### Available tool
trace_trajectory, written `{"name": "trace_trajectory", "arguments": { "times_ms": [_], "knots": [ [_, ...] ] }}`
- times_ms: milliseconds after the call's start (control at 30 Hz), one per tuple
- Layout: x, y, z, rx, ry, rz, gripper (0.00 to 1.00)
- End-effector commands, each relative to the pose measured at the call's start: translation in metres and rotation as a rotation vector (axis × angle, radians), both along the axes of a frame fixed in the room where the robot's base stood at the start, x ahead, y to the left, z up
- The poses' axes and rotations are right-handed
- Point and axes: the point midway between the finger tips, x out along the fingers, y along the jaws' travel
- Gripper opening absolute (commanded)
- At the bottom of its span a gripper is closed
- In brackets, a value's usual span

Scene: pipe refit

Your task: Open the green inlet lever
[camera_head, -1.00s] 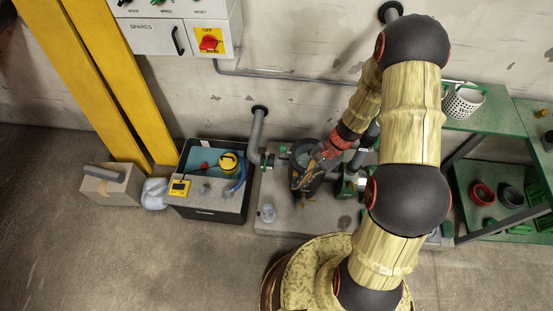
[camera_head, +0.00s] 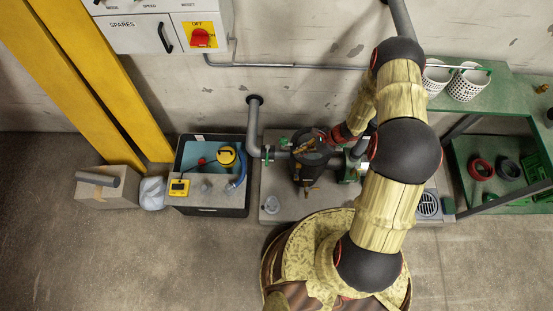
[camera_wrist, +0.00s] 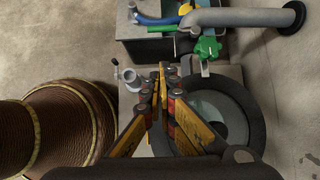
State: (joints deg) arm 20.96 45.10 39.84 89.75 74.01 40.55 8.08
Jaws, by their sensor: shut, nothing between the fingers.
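A green fitting (camera_head: 267,154), which looks like the inlet lever, sits on the grey bent pipe (camera_head: 254,125) left of the dark round vessel (camera_head: 310,172). In the wrist view the green handle (camera_wrist: 208,47) sits under the pipe's end, above the vessel's dark ring (camera_wrist: 247,93). My gripper (camera_wrist: 160,72) is shut and empty, with its yellow fingers over the vessel's left edge. It is apart from the green handle, to its lower left. In the head view my gripper (camera_head: 303,146) is over the vessel, right of the green fitting. The lever's exact angle is unclear.
A dark tub (camera_head: 207,208) with a yellow-topped item and blue hose stands left of the pipe. A green shelf (camera_head: 500,100) with white baskets is at right. The floor in front is clear.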

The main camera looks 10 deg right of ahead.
Motion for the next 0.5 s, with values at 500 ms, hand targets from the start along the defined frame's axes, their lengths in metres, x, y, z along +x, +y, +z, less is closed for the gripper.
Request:
{"name": "trace_trajectory", "arguments": {
  "times_ms": [500],
  "knots": [
    [0.005, 0.030, -0.038, 0.000, 0.001, 0.005, 0.00]
  ]
}}
